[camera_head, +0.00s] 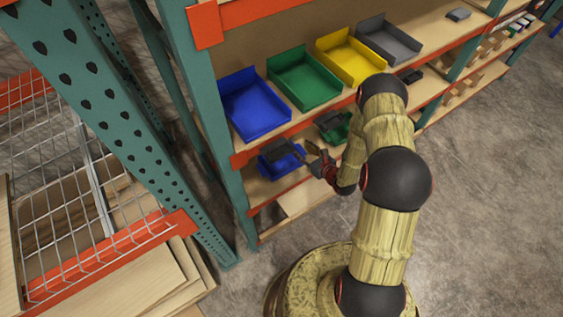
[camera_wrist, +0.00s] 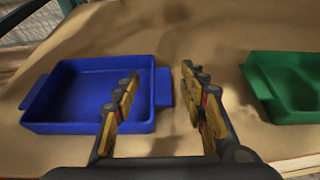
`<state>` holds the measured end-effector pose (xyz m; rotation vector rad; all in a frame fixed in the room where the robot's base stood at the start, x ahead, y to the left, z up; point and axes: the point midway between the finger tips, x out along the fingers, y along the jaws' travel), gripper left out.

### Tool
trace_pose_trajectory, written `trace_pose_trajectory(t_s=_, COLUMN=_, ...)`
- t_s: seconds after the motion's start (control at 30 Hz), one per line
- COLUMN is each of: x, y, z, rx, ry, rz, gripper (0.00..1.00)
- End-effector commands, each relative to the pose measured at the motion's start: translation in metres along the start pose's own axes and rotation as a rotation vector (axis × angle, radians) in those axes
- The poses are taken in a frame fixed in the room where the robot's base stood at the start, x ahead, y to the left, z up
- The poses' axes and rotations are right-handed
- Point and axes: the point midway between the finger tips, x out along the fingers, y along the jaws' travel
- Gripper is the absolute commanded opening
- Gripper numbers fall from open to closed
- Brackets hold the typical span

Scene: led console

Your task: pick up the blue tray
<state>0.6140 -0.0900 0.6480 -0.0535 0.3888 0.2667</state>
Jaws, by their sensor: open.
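A blue tray (camera_wrist: 88,80) with side handles sits on the lower wooden shelf, at the left in the wrist view. In the head view this blue tray (camera_head: 268,168) is partly covered by my gripper (camera_head: 305,152). In the wrist view my gripper (camera_wrist: 160,75) is open. Its left finger overlaps the right part of the tray, and its right finger is just right of the tray's right handle. The handle shows between the fingers; I cannot tell how high the fingers are above it.
A green tray (camera_wrist: 290,88) stands to the right on the same shelf. The upper shelf holds a blue bin (camera_head: 256,108), a green bin (camera_head: 303,80), a yellow bin (camera_head: 350,60) and a grey bin (camera_head: 388,42). An orange beam and a teal post (camera_head: 190,70) border the shelves.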

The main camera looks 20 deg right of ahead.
Motion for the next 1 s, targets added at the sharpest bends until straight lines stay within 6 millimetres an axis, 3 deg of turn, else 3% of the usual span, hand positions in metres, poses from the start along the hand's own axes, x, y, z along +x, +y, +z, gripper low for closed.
trace_pose_trajectory(t_s=0.2, x=0.029, y=-0.001, z=-0.003, rx=0.000, ry=0.001, rz=0.001, gripper=0.42)
trace_pose_trajectory(t_s=0.43, x=0.031, y=-0.002, z=-0.001, rx=0.000, ry=0.001, rz=0.000, gripper=0.42)
trace_pose_trajectory(t_s=1.0, x=0.030, y=-0.001, z=-0.001, rx=0.001, ry=0.001, rz=0.000, gripper=0.10)
